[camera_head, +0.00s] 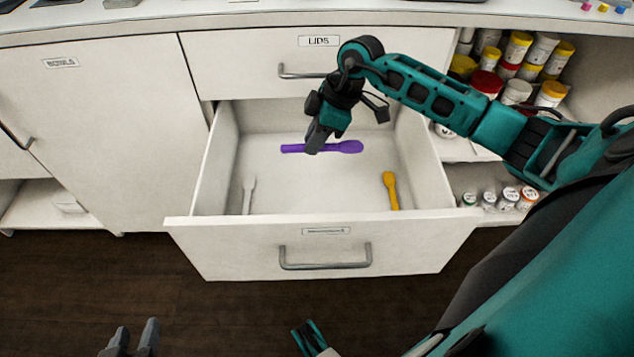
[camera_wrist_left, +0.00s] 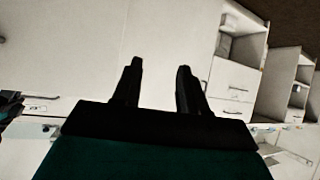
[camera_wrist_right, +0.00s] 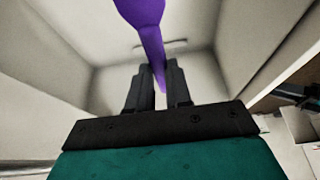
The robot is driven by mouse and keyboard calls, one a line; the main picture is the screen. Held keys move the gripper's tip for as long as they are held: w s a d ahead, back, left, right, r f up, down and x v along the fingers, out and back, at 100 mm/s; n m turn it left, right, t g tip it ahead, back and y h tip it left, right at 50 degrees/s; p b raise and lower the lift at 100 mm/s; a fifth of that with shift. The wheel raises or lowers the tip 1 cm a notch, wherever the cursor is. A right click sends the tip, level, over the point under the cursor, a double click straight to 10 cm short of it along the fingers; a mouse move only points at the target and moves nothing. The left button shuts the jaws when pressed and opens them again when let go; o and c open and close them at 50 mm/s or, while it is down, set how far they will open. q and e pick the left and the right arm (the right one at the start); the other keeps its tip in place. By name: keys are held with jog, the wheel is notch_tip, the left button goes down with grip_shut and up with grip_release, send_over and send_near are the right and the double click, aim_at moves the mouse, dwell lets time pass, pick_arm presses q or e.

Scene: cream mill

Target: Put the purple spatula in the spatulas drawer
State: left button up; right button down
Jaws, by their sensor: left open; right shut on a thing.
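The purple spatula (camera_head: 346,147) is over the open spatulas drawer (camera_head: 325,226), inside its outline in the head view. My right gripper (camera_head: 314,148) is shut on the spatula near the handle end. The spatula also shows between the fingers in the right wrist view (camera_wrist_right: 148,35). I cannot tell whether it touches the drawer floor. The drawer's label is too small to read. My left gripper (camera_head: 135,340) is open and empty, low at the left in front of the cabinets; its fingers also show apart in the left wrist view (camera_wrist_left: 158,88).
A white spatula (camera_head: 248,194) and a yellow spatula (camera_head: 391,190) lie in the drawer. The shut LIDS drawer (camera_head: 255,60) is above it. A shelf of jars (camera_head: 515,90) stands at the right. A BOWLS cabinet door (camera_head: 95,130) is at the left.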

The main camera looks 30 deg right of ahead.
notch_tip(320, 180, down, 17)
jog(key=b, duration=0.6)
jog(key=shift+f, duration=0.25)
pick_arm(q)
jog(key=f, duration=0.1)
jog(key=d+f, duration=0.1)
jog(key=f, duration=0.1)
jog(key=shift+w+d+f+h, duration=0.1)
jog(key=shift+w+d+h, duration=0.2)
jog(key=shift+d, duration=0.1)
pick_arm(e)
jog(key=shift+f, duration=0.15)
jog(key=shift+f, duration=0.35)
jog(key=c, duration=1.2)
grip_release()
pick_arm(q)
jog(key=shift+s+f, duration=0.2)
pick_arm(e)
jog(key=shift+o, duration=0.8)
